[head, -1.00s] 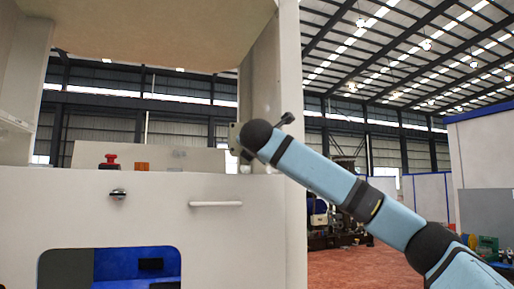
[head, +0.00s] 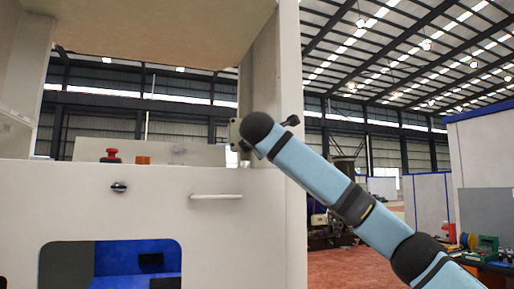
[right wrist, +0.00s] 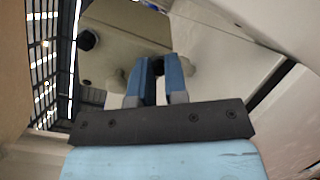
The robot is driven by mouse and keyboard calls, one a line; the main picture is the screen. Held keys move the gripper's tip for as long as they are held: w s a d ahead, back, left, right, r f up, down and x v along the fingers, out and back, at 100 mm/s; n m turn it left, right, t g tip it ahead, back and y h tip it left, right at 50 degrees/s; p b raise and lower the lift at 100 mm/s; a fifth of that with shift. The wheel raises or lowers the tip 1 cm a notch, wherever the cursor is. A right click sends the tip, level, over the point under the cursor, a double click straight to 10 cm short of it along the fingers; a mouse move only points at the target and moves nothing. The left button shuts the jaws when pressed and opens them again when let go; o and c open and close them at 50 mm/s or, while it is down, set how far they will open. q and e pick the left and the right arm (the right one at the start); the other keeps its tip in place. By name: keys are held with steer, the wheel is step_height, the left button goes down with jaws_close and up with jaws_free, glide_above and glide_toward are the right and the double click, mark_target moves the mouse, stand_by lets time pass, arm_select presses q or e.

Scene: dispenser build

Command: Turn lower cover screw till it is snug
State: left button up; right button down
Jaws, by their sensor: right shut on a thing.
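My right gripper (right wrist: 160,84) shows in the right wrist view, with its two blue fingers at a dark screw, the lower cover screw (right wrist: 159,64), against a beige-green cover plate (right wrist: 125,30). The fingers are shut on the screw and hide most of it. Another dark round screw head (right wrist: 87,40) sits on the plate to the left. In the head view the edge of the cover plate (head: 234,133) shows at the machine's right post, beside the end of my right arm. That arm hides the gripper and screw there. How tight the screw sits cannot be seen. My left gripper is not in view.
The large pale machine (head: 150,220) fills the left of the head view, with a white handle (head: 216,197), a dark knob (head: 119,187) and a red button (head: 112,156). A workbench (head: 490,265) stands far right. Open floor (head: 345,270) lies right of the machine.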

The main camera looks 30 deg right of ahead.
steer(key=m+b, duration=0.1)
steer(key=m, duration=0.2)
steer(key=shift+f, duration=0.2)
steer(key=m+b, duration=0.1)
steer(key=m, duration=0.2)
steer(key=shift+m+b, duration=0.3)
steer(key=shift+b, duration=0.05)
steer(key=m+b, duration=0.1)
steer(key=m, duration=0.3)
steer(key=shift+m, duration=0.3)
steer(key=m+b, duration=0.1)
steer(key=m, duration=0.2)
steer(key=shift+r+m, duration=0.1)
steer(key=shift+m, duration=0.2)
steer(key=m+b, duration=0.1)
steer(key=m, duration=0.2)
steer(key=shift+m, duration=0.3)
steer(key=m, duration=0.2)
steer(key=shift+m, duration=0.3)
steer(key=m, duration=0.4)
steer(key=shift+r, duration=0.1)
steer(key=shift+m, duration=1.2)
